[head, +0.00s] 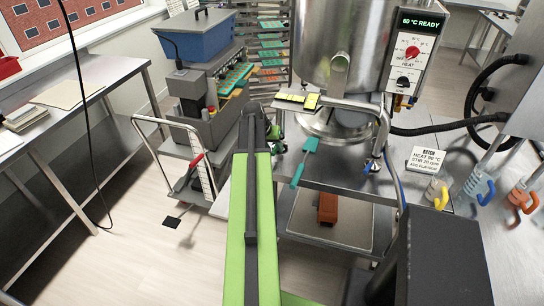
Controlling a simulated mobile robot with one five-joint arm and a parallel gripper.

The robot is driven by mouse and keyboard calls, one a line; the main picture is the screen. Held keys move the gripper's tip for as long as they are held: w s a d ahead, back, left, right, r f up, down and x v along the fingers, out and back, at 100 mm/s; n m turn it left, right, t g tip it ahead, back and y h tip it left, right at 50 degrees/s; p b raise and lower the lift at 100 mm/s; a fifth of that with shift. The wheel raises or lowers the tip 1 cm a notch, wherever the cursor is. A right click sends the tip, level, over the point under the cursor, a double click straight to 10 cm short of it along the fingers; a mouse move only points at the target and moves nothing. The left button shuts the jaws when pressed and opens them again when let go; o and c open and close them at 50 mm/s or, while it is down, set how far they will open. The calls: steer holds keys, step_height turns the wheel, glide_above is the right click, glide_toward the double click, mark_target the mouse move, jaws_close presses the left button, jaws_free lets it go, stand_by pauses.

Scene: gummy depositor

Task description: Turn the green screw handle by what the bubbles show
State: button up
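A small dark green part (278,147), likely the green screw handle, shows just past the end of my arm, at the left edge of the steel frame. My arm hides much of it. My gripper (273,132) is at or very near it, small and dark. I cannot tell whether its fingers touch the handle or are open or shut. The bubbles are too small to read.
A blue handle (373,165) is at the frame's right leg. Open floor lies lower left.

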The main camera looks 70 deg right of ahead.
steer(key=shift+r, duration=0.1)
steer(key=shift+c, duration=0.2)
jaws_close()
stand_by(1.0)
steer(key=shift+a, duration=0.45)
steer(key=shift+s+d, duration=0.1)
steer(key=shift+d, duration=0.4)
